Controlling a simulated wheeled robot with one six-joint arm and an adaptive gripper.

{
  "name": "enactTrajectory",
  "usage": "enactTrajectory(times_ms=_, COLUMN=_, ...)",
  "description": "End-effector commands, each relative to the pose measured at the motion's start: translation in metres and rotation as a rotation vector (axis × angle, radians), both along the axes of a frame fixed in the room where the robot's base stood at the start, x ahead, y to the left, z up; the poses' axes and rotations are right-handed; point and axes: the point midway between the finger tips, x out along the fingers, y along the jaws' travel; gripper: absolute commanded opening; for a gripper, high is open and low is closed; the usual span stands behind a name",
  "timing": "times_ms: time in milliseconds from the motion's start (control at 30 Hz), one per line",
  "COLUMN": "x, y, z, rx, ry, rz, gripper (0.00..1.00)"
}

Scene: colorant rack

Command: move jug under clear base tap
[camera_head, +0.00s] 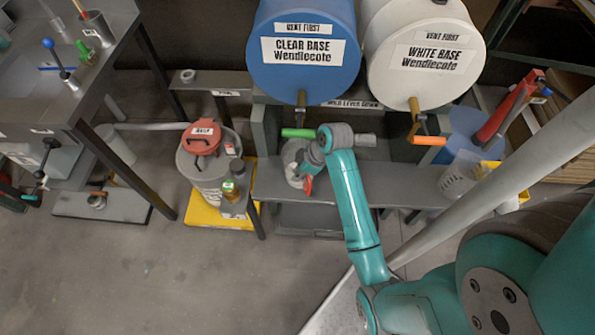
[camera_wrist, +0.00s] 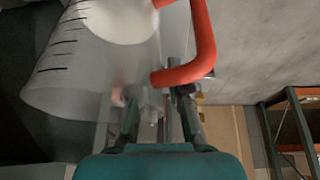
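The clear base drum (camera_head: 303,45) is blue, with a brass tap (camera_head: 301,100) and a green lever (camera_head: 299,133) at its front. A clear jug (camera_head: 293,155) with a red handle (camera_head: 308,184) stands on the grey bench below this tap, partly hidden by my arm. My gripper (camera_head: 311,168) is beside the jug on its handle side. In the wrist view the jug (camera_wrist: 75,75) shows black graduation marks and a pale round area. My fingertips (camera_wrist: 155,98) look spread apart, close to the lower end of the red handle (camera_wrist: 205,40). A firm grip is not visible.
The white base drum (camera_head: 425,50) has a tap with an orange lever (camera_head: 427,140). Another clear container (camera_head: 459,178) stands at the right. A grey bin with a red lid (camera_head: 203,137) and small bottles stand left of the bench (camera_head: 268,182).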

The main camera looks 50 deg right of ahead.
Motion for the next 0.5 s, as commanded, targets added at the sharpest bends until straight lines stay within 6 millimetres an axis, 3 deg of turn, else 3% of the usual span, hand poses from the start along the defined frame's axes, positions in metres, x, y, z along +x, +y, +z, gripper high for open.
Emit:
enactTrajectory(times_ms=333, x=0.0, y=0.0, z=0.002, rx=-0.001, ry=-0.001, rz=0.001, gripper=0.31)
enactTrajectory(times_ms=500, x=-0.004, y=-0.004, z=0.017, rx=-0.002, ry=-0.002, rz=-0.001, gripper=0.31)
